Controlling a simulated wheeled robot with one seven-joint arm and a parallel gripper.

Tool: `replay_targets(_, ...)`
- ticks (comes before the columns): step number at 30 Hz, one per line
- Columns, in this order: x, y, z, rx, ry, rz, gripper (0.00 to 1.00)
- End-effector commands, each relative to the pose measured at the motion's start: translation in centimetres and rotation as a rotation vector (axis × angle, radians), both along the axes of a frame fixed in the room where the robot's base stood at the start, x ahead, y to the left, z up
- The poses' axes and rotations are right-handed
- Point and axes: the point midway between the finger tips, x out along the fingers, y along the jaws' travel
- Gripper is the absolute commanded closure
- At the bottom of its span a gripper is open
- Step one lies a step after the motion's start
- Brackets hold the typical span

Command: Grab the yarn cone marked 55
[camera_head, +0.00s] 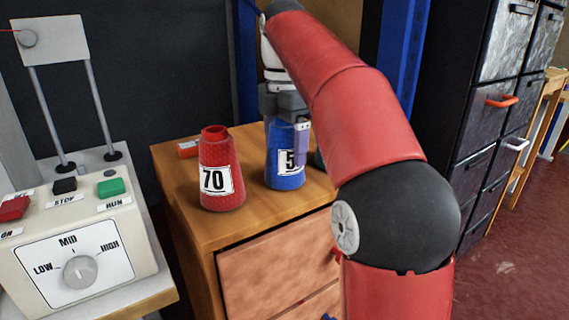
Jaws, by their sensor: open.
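A blue yarn cone (286,172) stands upright on the wooden cabinet top. Its white label shows a 5; the rest of the label is hidden behind a finger of my gripper. My gripper (287,135) points down at the top of this cone, open, with one finger in front of the cone's right side. The other finger is hard to make out. I cannot tell whether the fingers touch the cone. A red yarn cone (221,172) marked 70 stands upright to the left of the blue one.
A dark green thing (319,158) shows partly beside my arm. A control box (75,262) with a dial and buttons stands at left. Dark drawers (482,140) stand at right. The cabinet top's front is clear.

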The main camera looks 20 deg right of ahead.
Motion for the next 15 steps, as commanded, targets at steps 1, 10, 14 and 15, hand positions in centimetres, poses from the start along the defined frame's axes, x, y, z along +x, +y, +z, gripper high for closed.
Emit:
replay_targets(1,-0.04,-0.01,-0.34,0.000,0.001,-0.001,0.18)
replay_targets(10,-0.03,-0.02,-0.28,0.000,0.000,-0.001,0.27)
replay_targets(14,-0.02,-0.02,-0.28,0.000,0.000,-0.001,0.44)
replay_targets(15,-0.02,-0.02,-0.28,0.000,0.000,-0.001,0.50)
